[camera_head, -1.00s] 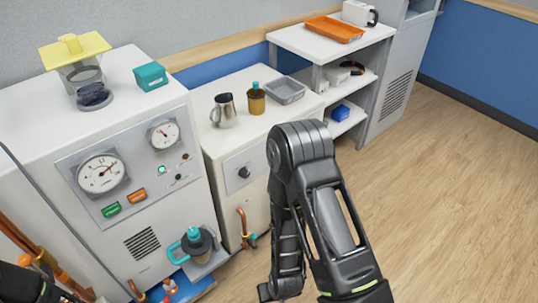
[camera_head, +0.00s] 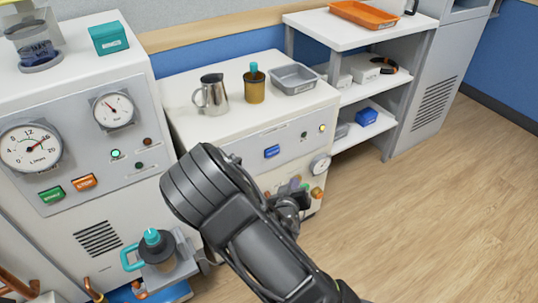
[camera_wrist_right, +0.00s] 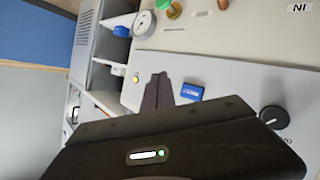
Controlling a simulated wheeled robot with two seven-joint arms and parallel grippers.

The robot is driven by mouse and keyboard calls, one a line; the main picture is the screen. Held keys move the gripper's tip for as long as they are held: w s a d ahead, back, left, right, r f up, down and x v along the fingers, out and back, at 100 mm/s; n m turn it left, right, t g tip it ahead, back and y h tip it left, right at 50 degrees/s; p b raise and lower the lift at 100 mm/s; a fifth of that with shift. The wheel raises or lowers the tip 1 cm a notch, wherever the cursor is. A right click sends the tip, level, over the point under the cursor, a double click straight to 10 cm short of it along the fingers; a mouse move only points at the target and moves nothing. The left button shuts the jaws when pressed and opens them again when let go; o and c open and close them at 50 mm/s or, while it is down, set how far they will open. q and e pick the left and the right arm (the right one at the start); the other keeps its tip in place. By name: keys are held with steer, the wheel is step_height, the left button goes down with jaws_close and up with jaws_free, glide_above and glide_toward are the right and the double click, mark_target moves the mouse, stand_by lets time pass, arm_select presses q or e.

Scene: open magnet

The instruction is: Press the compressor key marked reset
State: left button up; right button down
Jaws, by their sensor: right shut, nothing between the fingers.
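A blue key (camera_head: 272,152) sits on the front panel of the low white cabinet (camera_head: 200,125). The blue key also shows in the right wrist view (camera_wrist_right: 192,91), between a black knob (camera_wrist_right: 272,117) and a lit yellow lamp (camera_wrist_right: 136,79). I cannot read a reset mark on it. My right gripper (camera_wrist_right: 157,90) is shut and empty, its fingertips beside the blue key in the right wrist view; I cannot tell the gap to the panel. In the head view it is mostly hidden behind my right forearm. My left gripper is not in view.
The taller cabinet at left carries a green key (camera_head: 52,195) and an orange key (camera_head: 84,182) under two gauges. A metal jug (camera_head: 211,95), a brown pot (camera_head: 254,88) and a grey tray (camera_head: 293,79) stand on the low cabinet. Floor at right is clear.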

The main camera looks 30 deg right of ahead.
steer(key=shift+w+d+r+t, duration=0.3)
steer(key=shift+w+d+r, duration=0.05)
steer(key=shift+w+r, duration=0.3)
steer(key=shift+w, duration=0.1)
steer(key=b, duration=0.1)
glide_toward(278, 152)
steer(key=shift+s+d+f+x, duration=0.1)
steer(key=shift+x, duration=0.7)
steer(key=shift+s+d+f+x, duration=0.1)
steer(key=shift+s+x, duration=0.05)
steer(key=shift+x, duration=0.6)
steer(key=shift+s+d+x, duration=0.1)
steer(key=shift+x, duration=0.7)
steer(key=shift+w, duration=0.1)
steer(key=shift+w, duration=0.3)
steer(key=shift+w, duration=0.45)
stand_by(0.8)
steer(key=shift+s, duration=0.15)
steer(key=shift+s+a, duration=0.1)
steer(key=shift+s, duration=0.6)
